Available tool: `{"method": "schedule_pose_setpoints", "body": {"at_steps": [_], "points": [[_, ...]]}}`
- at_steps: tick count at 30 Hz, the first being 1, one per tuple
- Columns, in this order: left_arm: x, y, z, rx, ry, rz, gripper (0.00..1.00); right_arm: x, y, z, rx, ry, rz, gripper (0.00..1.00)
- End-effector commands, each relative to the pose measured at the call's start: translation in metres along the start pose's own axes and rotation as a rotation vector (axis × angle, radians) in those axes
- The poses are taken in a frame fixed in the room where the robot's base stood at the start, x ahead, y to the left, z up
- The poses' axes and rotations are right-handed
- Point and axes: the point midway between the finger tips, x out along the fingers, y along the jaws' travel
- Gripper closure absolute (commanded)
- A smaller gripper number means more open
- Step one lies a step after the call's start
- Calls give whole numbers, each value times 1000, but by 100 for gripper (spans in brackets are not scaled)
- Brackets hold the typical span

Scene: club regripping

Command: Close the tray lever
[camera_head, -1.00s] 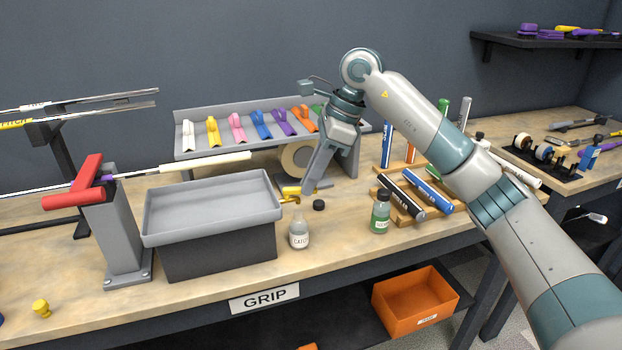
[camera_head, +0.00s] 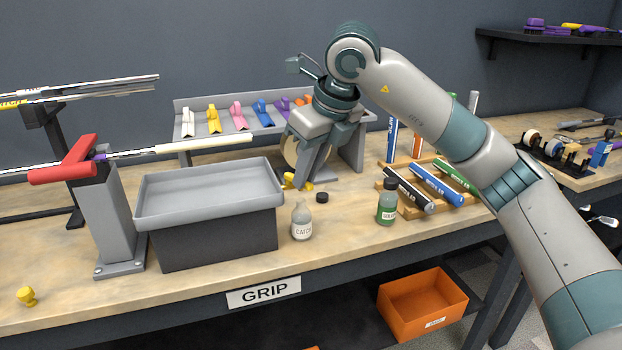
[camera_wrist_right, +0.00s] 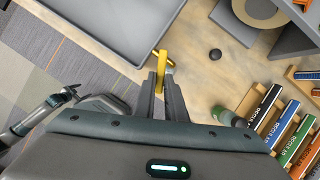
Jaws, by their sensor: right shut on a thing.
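The grey tray (camera_head: 208,196) sits on a dark box on the bench, left of centre. A yellow lever (camera_head: 297,181) is just right of the tray, low behind the small bottle; it also shows in the right wrist view (camera_wrist_right: 160,65), beside the tray's edge. My right gripper (camera_head: 304,176) reaches down to it, and its fingers (camera_wrist_right: 165,82) are shut on the lever. The fingers hide part of it. My left gripper is outside the head view; a grey arm part at the left of the wrist view looks like it, its jaws unclear.
A clear bottle (camera_head: 301,222), a black cap (camera_head: 322,197) and a green bottle (camera_head: 387,203) stand close by. A rack of coloured grips (camera_head: 230,103) and a tape roll (camera_head: 292,150) are behind. A red clamp (camera_head: 68,165) holds a club on the left.

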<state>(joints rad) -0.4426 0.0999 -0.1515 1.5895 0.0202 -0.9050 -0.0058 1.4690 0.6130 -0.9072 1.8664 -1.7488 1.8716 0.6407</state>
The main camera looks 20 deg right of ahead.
Motion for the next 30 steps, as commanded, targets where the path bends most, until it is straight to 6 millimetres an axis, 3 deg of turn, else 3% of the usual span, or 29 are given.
{"method": "schedule_pose_setpoints", "body": {"at_steps": [6, 15, 21, 25, 27, 28, 30], "points": [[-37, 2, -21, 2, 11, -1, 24, 2, 11, 1, 181, -6, -78, 100], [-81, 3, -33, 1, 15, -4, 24, 2, 20, 5, 368, -5, -153, 100], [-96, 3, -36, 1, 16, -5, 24, 0, 22, 6, 423, -5, -174, 100], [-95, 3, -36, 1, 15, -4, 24, 0, 22, 6, 421, -4, -173, 100], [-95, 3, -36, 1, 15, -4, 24, 0, 22, 6, 420, -4, -172, 75], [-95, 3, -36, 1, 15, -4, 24, 0, 22, 6, 420, -4, -172, 70], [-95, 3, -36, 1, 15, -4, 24, 0, 22, 6, 419, -3, -172, 70]]}}
